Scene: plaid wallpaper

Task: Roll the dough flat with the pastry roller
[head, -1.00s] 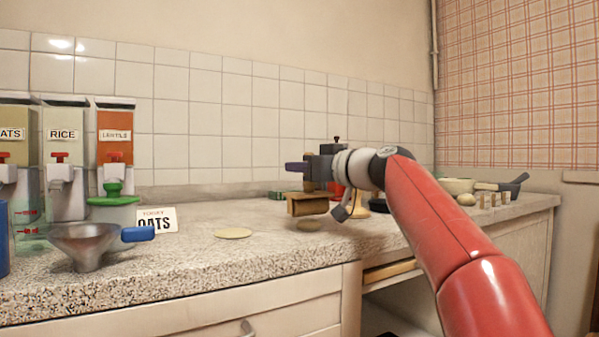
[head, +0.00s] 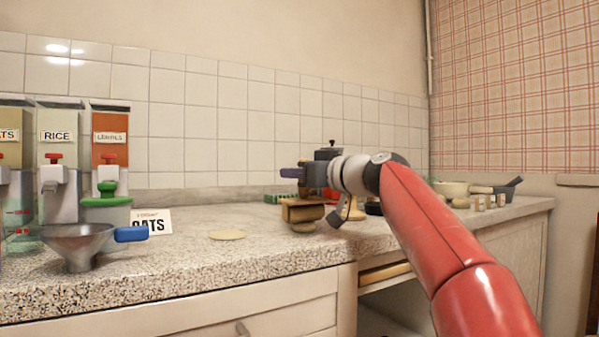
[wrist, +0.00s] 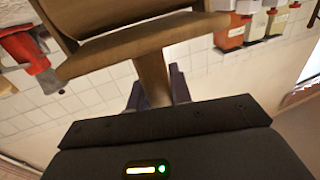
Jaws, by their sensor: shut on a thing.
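The pastry roller (head: 304,212) is a brown wooden tool hanging below my gripper (head: 300,172) in the head view. My gripper is shut on its handle; in the wrist view the purple fingers (wrist: 157,92) sit on either side of the roller's wooden stem (wrist: 152,72). A small tan disc (head: 303,227), which looks like the dough, lies on the counter right under the roller. Whether they touch is not clear. Another flat pale disc (head: 227,235) lies apart to the left, with nothing on it.
A metal funnel (head: 77,245) with a blue handle and an OATS card (head: 152,222) stand left on the speckled counter (head: 200,275). Dispensers (head: 58,150) line the back left. Several small items and a bowl (head: 452,190) stand at right. A red object (wrist: 28,55) shows in the wrist view.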

